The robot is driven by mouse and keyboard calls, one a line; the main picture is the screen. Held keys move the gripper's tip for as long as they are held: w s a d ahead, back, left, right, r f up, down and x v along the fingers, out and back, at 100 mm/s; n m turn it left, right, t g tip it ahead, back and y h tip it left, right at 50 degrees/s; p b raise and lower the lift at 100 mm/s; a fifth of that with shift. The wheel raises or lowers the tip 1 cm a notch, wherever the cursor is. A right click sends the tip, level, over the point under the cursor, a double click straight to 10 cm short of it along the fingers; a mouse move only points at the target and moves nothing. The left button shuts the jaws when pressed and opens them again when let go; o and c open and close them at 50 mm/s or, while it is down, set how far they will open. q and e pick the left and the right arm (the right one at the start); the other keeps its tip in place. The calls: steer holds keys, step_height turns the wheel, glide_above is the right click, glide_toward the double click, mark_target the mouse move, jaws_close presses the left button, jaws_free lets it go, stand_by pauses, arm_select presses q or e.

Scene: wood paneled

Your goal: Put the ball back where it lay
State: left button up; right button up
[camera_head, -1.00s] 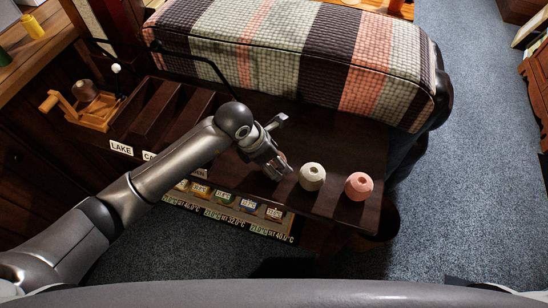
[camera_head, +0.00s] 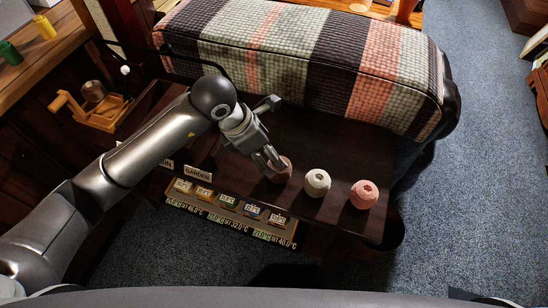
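Three yarn-like balls sit in a row along the right part of the dark wooden bench top: a dusty pink ball (camera_head: 283,172), a cream ball (camera_head: 317,183) and a salmon ball (camera_head: 363,194). My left gripper (camera_head: 272,168) is low over the bench top at the left side of the dusty pink ball, with its fingers pointing down and right. The fingers cover part of that ball. I cannot tell whether they grip it or only stand beside it. My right gripper is out of view.
Labelled compartments, one marked GARDEN (camera_head: 197,172), lie partly hidden behind my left arm. A striped padded cushion (camera_head: 310,60) stands behind, and a wooden grinder-like object (camera_head: 95,105) at left. Carpet is clear at right.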

arm_select(q)
steer(key=v, duration=0.2)
steer(key=shift+s+a+r, duration=0.1)
steer(key=shift+r, duration=0.2)
